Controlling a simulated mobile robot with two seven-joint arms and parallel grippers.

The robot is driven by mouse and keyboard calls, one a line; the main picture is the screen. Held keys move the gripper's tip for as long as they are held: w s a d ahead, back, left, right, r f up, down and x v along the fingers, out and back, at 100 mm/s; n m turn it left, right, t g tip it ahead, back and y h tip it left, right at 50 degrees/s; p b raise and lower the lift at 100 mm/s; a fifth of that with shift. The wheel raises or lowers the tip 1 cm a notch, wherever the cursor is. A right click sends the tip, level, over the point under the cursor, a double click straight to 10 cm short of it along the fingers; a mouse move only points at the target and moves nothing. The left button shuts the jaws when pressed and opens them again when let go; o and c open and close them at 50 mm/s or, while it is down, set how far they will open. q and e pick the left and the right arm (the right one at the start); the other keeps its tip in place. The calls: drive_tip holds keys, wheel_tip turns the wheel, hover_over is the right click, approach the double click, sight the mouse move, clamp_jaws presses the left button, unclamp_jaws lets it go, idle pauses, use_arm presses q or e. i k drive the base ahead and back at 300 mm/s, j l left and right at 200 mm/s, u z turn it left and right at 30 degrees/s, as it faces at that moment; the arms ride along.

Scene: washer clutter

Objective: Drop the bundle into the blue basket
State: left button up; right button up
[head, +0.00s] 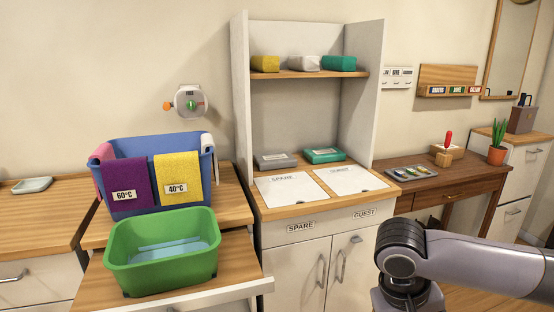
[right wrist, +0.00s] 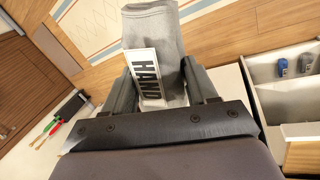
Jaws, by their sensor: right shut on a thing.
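The blue basket (head: 158,144) stands on the wooden counter at the left of the head view. A purple cloth (head: 126,187) marked 60°C and a yellow cloth (head: 177,173) marked 40°C hang over its front. In the right wrist view my right gripper (right wrist: 160,82) is shut on a grey cloth bundle (right wrist: 152,28) with a white label (right wrist: 146,75) reading HAND. The bundle is outside the head view, which shows only my right arm at lower right. My left gripper is in neither view.
A green basket (head: 160,275) stands in front of the blue one. A tall white shelf unit (head: 240,110) rises to their right, holding folded bundles. A wooden desk (head: 445,192) stands farther right. In the right wrist view, a white compartmented unit (right wrist: 275,100) is at right.

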sight(163, 210)
drive_tip(key=j+u, duration=0.1)
drive_tip(key=u, duration=0.35)
drive_tip(key=j+u, duration=0.1)
drive_tip(key=u, duration=0.4)
drive_tip(key=i+u, duration=0.1)
drive_tip(key=u, duration=0.35)
drive_tip(key=j+u, duration=0.15)
drive_tip(key=u, duration=0.3)
drive_tip(key=i+j+u, duration=0.15)
drive_tip(key=i+u, duration=0.5)
drive_tip(key=u, duration=0.15)
drive_tip(key=i+z, duration=0.35)
drive_tip(key=i+j+z, duration=0.2)
drive_tip(key=z, duration=0.2)
drive_tip(key=i+z, duration=0.1)
drive_tip(key=z, duration=0.25)
drive_tip(key=i+j+z, duration=0.1)
drive_tip(key=z, duration=0.25)
drive_tip(key=i+j+z, duration=0.1)
drive_tip(key=z, duration=0.2)
